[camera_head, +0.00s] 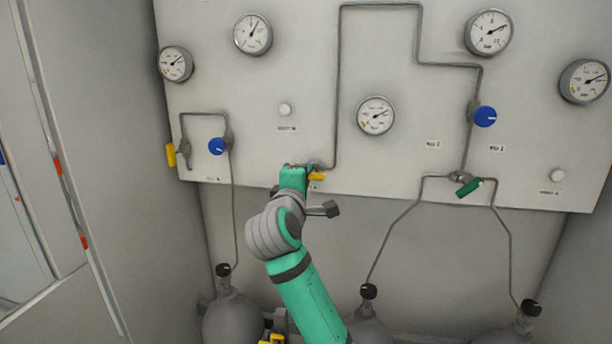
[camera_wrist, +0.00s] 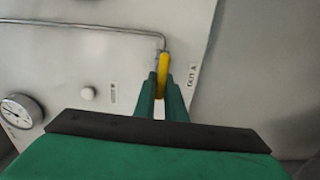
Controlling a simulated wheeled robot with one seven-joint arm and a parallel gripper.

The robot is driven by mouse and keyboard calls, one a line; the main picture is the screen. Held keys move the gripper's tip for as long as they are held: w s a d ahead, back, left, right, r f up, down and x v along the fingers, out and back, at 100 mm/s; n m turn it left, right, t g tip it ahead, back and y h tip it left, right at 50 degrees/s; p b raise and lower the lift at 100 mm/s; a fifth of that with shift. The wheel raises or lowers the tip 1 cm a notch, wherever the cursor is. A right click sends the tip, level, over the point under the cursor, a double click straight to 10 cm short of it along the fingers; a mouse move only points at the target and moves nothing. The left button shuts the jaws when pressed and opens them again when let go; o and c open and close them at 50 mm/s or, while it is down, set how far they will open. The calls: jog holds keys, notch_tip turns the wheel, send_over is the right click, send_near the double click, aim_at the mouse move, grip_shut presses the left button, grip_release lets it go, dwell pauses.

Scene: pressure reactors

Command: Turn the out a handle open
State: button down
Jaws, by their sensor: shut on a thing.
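The out a handle is a yellow lever at the bottom edge of the grey panel, at the end of a thin pipe. It shows in the head view (camera_head: 317,176), partly hidden by my gripper, and in the wrist view (camera_wrist: 164,63), beside a label reading "OUT A" (camera_wrist: 192,75). My gripper (camera_head: 296,168) reaches up to it from below. In the wrist view the green fingers (camera_wrist: 163,84) lie on either side of the lever and are shut on it.
Another yellow handle (camera_head: 171,155) is at the panel's left edge. A blue knob (camera_head: 217,146) sits left of my gripper, and a green handle (camera_head: 469,187) is to the right. Several gauges and pipes cover the panel (camera_head: 300,60). Grey cylinders (camera_head: 232,318) stand below.

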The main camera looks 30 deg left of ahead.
jog(key=shift+a, duration=0.15)
dwell(0.3)
jog(key=c, duration=1.8)
grip_release()
jog(key=shift+s, duration=0.1)
jog(key=v, duration=1)
jog(key=shift+s, duration=0.3)
jog(key=shift+d, duration=0.25)
jog(key=shift+a, duration=0.15)
jog(key=shift+f, duration=0.1)
